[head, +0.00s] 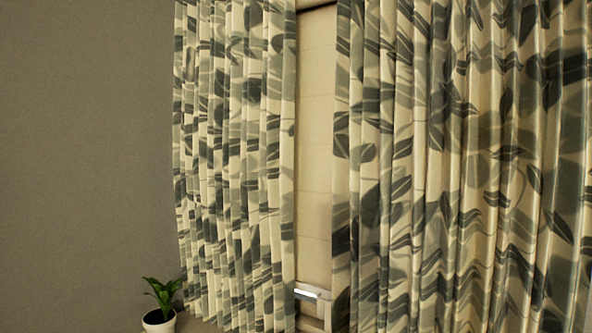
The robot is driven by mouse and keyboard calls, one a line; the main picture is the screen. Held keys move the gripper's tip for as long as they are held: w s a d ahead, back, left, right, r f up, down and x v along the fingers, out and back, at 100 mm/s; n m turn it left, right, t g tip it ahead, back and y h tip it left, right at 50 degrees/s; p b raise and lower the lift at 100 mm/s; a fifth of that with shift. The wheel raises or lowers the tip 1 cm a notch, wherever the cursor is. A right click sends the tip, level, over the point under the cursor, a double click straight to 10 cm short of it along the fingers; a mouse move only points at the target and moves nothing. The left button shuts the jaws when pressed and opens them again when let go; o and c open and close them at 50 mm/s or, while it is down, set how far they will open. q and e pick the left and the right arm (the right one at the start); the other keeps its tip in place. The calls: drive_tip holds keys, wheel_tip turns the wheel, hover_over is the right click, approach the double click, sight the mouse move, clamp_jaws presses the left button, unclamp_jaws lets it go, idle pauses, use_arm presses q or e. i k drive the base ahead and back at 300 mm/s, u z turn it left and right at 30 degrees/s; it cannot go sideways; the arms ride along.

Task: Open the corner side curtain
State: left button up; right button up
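Two leaf-patterned curtain panels in cream and grey-green hang side by side. The left curtain panel (232,150) hangs in tight folds next to the grey wall. The right curtain panel (465,160) is wider and runs out of the picture at the right. A narrow upright gap between them shows a pale, beige surface (315,150) behind. The tops of both panels are cut off by the picture's upper edge. Neither of my grippers shows in the head view.
A green plant in a white pot (160,320) stands at the lower left, close to the left panel's bottom. A small pale object (312,292) with a bright edge sits low in the gap; I cannot tell what it is. The plain grey wall (85,150) fills the left.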

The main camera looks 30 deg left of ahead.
sight(281, 79)
drive_tip(key=u, duration=0.55)
drive_tip(key=k, duration=1.3)
drive_tip(key=u, duration=1.2)
drive_tip(key=i, duration=2.25)
drive_tip(key=z, duration=0.65)
drive_tip(key=k, duration=0.8)
drive_tip(key=z, duration=0.15)
drive_tip(key=i, duration=0.65)
